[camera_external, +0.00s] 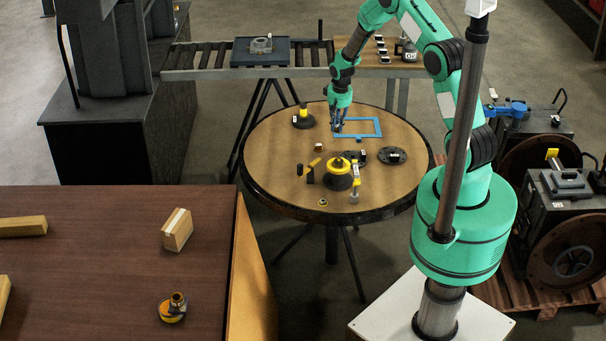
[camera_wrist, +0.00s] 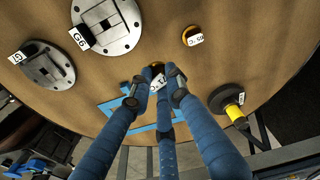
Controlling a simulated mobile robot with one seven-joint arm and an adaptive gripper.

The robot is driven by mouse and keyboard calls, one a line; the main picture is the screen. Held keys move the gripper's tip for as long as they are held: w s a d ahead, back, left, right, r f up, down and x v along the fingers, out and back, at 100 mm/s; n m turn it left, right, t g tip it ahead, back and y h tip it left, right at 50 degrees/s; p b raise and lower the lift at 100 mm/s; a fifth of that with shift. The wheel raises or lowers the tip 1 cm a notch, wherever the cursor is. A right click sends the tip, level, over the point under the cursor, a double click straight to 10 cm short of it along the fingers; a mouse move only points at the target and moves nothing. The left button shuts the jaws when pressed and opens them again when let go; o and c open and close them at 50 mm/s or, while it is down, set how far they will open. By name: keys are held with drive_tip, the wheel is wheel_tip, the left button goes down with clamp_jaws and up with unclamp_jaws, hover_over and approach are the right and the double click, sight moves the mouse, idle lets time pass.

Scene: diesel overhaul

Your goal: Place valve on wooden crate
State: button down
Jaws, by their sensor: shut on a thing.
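My gripper (camera_external: 338,127) is low over the round table, at the left side of a blue rectangular outline. In the wrist view its blue fingers (camera_wrist: 156,88) close in on a small part with a white label (camera_wrist: 157,79) and a brass-coloured edge. The fingers hide most of this part; it may be the valve, but I cannot tell its shape. A large brown-topped box (camera_external: 110,255) with a light wooden side stands at the lower left; it may be the wooden crate.
A small carton (camera_external: 177,229) and a yellow-black part (camera_external: 173,308) stand on the brown top, with free room between.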

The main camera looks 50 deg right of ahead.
drive_tip(key=w+a+n+b, duration=0.15)
drive_tip(key=a+n, duration=0.25)
drive_tip(key=a, duration=1.8)
drive_tip(key=w+a+n+b, duration=0.1)
drive_tip(key=w+a+n, duration=0.2)
drive_tip(key=a, duration=1.9)
drive_tip(key=s+a+n+b, duration=0.15)
drive_tip(key=s+a, duration=0.45)
drive_tip(key=a, duration=0.6)
drive_tip(key=s+a+n+g, duration=0.1)
drive_tip(key=s+a+n, duration=0.35)
drive_tip(key=a, duration=0.85)
drive_tip(key=s+a+n+b, duration=0.1)
drive_tip(key=s+a, duration=0.7)
drive_tip(key=a, duration=0.4)
drive_tip(key=shift+y, duration=0.4)
drive_tip(key=shift+w+f, duration=0.2)
drive_tip(key=shift+f, duration=3)
drive_tip(key=b, duration=0.3)
hover_over(166, 268)
drive_tip(key=shift+s+d+f, duration=0.15)
drive_tip(key=shift+s+f, duration=0.05)
drive_tip(key=shift+f, duration=0.2)
drive_tip(key=shift+s+d+f, duration=0.1)
drive_tip(key=shift+s+f, duration=0.05)
drive_tip(key=shift+f, duration=0.25)
drive_tip(key=shift+w+a+r, duration=0.1)
drive_tip(key=shift+w+a, duration=0.2)
drive_tip(key=shift+a, duration=0.05)
